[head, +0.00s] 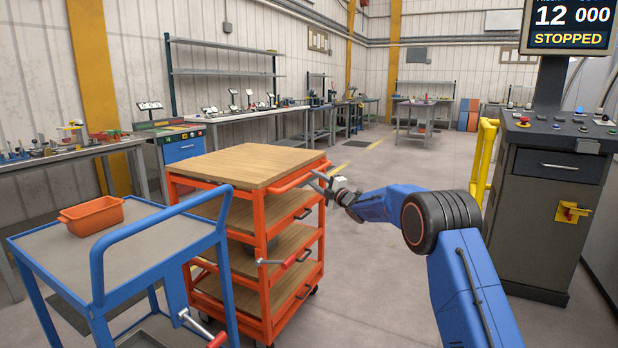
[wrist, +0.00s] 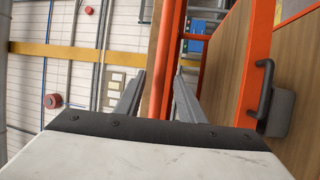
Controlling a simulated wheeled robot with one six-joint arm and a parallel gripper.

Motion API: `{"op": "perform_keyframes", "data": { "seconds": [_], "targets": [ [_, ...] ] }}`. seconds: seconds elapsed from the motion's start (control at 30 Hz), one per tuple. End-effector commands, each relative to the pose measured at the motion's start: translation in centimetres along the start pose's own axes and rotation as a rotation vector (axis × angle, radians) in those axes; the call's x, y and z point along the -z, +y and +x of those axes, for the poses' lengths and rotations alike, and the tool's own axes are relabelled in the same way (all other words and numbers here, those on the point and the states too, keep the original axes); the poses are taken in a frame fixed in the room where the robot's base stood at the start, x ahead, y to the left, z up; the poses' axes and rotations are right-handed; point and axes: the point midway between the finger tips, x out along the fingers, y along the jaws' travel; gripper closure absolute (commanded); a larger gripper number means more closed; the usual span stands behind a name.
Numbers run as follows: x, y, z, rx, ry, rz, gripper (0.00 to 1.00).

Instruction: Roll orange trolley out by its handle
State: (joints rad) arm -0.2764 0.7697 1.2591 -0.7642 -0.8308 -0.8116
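The orange trolley (head: 264,240) stands at the centre of the head view, with a wooden top and several wooden shelves. Its orange handle (head: 299,177) runs along the upper right side. My gripper (head: 322,184) is at this handle. In the wrist view the orange handle bar (wrist: 165,72) runs between the two fingers of my gripper (wrist: 155,92). The fingers stand apart, with a gap visible beside the bar, so the gripper looks open around it. Whether a finger touches the bar is unclear.
A blue cart (head: 128,235) with an orange bin (head: 91,215) stands close on the trolley's left. A control console (head: 548,200) and yellow rail (head: 484,160) stand on the right. Workbenches line the back wall. The floor (head: 370,270) right of the trolley is free.

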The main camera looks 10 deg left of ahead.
Motion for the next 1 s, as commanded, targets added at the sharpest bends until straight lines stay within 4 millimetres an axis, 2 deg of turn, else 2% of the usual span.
{"op": "perform_keyframes", "data": {
  "seconds": [0.1, 0.3, 0.73, 0.77, 0.9, 1.0],
  "targets": [
    [0.1, -0.1, 1.9, -0.001, 0.001, -0.001, 0.64],
    [0.1, 0.0, 3.9, 0.000, 0.001, -0.002, 0.64],
    [0.0, 0.0, 4.5, 0.000, 0.000, 0.000, 0.64],
    [0.0, 0.0, 4.5, 0.000, 0.000, 0.000, 0.69],
    [0.0, 0.0, 4.5, 0.000, 0.000, 0.000, 1.00],
    [0.0, 0.0, 4.5, 0.000, 0.000, 0.000, 1.00]
  ]
}}
